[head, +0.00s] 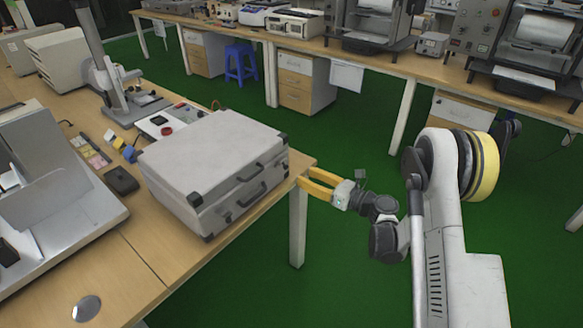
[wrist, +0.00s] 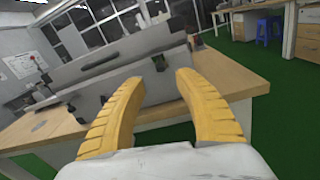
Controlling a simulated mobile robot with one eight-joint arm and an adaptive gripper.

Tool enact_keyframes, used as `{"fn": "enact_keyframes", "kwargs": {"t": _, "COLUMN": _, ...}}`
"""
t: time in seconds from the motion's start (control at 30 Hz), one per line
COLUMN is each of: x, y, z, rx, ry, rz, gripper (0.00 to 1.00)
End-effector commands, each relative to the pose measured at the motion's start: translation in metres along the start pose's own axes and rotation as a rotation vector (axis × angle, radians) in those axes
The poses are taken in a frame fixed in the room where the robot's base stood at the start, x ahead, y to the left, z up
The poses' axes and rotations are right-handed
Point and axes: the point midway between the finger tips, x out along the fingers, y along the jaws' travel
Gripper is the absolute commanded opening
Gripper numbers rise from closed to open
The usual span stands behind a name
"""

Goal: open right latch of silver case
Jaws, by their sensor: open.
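The silver case (head: 205,150) lies closed and flat near the table's corner in the head view. Its front face carries dark handle-like fittings (head: 250,190) and faces my gripper. My gripper (head: 306,178) has two yellow fingers, spread and empty, just off the table edge to the right of the case. In the wrist view the case's grey front (wrist: 152,92) shows beyond and between the fingers (wrist: 159,77). A small dark fitting (wrist: 159,62) shows between the fingertips, apart from them. I cannot tell clearly which fitting is the right latch.
The wooden table (head: 140,240) also holds a stand (head: 118,95), a dark box (head: 121,180) and a grey machine (head: 50,180) left of the case. A blue stool (head: 240,62) stands far back. Green floor (head: 340,250) is open around my arm.

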Motion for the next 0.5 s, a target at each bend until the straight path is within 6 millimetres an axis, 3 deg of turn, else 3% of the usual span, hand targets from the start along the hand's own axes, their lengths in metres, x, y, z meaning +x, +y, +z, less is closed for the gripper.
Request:
{"fn": "enact_keyframes", "kwargs": {"t": 0.3, "x": 0.062, "y": 0.000, "z": -0.003, "rx": -0.002, "ry": -0.001, "rz": 0.002, "gripper": 0.38}}
{"fn": "enact_keyframes", "kwargs": {"t": 0.5, "x": 0.080, "y": 0.000, "z": -0.001, "rx": -0.002, "ry": -0.001, "rz": 0.000, "gripper": 0.38}}
